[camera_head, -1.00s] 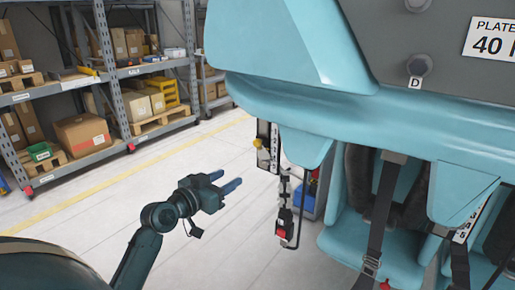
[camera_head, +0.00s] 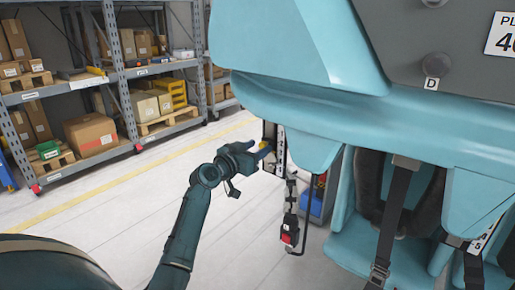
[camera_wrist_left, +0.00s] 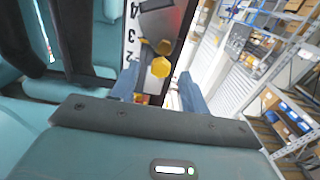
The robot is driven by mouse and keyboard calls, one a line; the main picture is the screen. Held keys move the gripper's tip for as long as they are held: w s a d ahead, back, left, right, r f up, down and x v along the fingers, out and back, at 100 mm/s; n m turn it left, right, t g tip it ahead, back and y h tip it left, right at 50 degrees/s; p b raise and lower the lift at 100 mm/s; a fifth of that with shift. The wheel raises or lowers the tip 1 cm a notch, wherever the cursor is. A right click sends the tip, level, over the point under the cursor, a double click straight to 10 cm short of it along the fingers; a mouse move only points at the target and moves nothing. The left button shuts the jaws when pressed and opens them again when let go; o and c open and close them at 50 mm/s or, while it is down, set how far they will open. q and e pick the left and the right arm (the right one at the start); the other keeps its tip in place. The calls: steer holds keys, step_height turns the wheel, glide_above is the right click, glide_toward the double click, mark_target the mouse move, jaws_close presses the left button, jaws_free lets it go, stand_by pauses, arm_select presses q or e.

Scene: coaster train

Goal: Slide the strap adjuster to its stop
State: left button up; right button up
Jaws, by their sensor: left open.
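The likely strap adjuster is a yellow knob (camera_head: 266,150) on a numbered rail (camera_head: 279,151) at the left end of the blue seat unit. In the left wrist view the faceted yellow knob (camera_wrist_left: 160,67) stands out beside the rail's printed numbers (camera_wrist_left: 130,38). My left gripper (camera_head: 258,152) is open at the knob. In the wrist view, one finger of the gripper (camera_wrist_left: 158,88) is on each side of the knob, with gaps showing. The gripper partly hides the knob in the head view. My right gripper is not in view.
A red buckle (camera_head: 289,235) hangs below the rail beside a bent dark bar. Blue seats with dark straps (camera_head: 393,222) fill the right. Shelves with boxes (camera_head: 90,134) stand at the back left. The floor (camera_head: 120,215) between is clear.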

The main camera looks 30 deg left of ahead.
arm_select(q)
steer(key=shift+w, duration=0.4)
steer(key=shift+c, duration=0.3)
jaws_close()
